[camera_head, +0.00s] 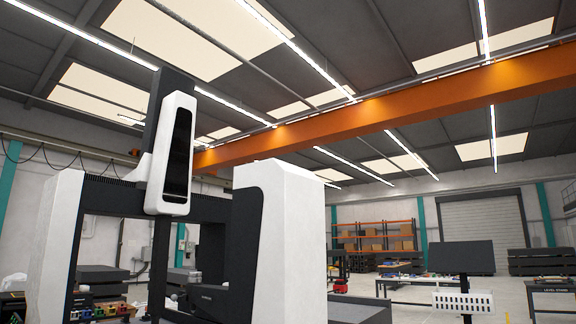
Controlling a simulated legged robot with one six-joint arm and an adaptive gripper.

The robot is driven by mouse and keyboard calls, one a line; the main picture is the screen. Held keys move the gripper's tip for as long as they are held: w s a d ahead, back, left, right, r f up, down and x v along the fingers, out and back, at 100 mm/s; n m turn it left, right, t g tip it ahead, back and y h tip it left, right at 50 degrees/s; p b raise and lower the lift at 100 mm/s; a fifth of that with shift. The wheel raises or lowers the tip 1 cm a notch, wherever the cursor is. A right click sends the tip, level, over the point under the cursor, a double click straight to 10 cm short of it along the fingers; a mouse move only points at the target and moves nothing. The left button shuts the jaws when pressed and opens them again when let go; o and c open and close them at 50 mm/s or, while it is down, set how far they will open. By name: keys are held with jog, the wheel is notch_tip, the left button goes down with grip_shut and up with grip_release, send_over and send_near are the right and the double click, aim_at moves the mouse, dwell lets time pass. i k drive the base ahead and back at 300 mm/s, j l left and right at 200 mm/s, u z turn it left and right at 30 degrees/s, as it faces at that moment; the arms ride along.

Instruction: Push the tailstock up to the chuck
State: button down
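I cannot make out a tailstock or a chuck in the head view. A large white and dark grey gantry machine (290,240) fills the left and middle, close to me. Its upright white head (177,155) with a black front panel stands on the crossbeam. My gripper is not in view.
A grey slab (355,309) lies at the lower middle. A black screen on a stand (460,258) and worktables stand to the right. Shelving with boxes (378,238) and a roller door (483,225) are far back. An orange crane beam (400,107) crosses overhead.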

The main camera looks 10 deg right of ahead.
aim_at(278, 275)
jog(key=k, duration=0.4)
jog(key=i+j+z, duration=0.15)
jog(key=i+j, duration=0.35)
jog(key=i, duration=0.3)
jog(key=i+j+z, duration=0.15)
jog(key=i+j, duration=0.45)
jog(key=i, duration=0.15)
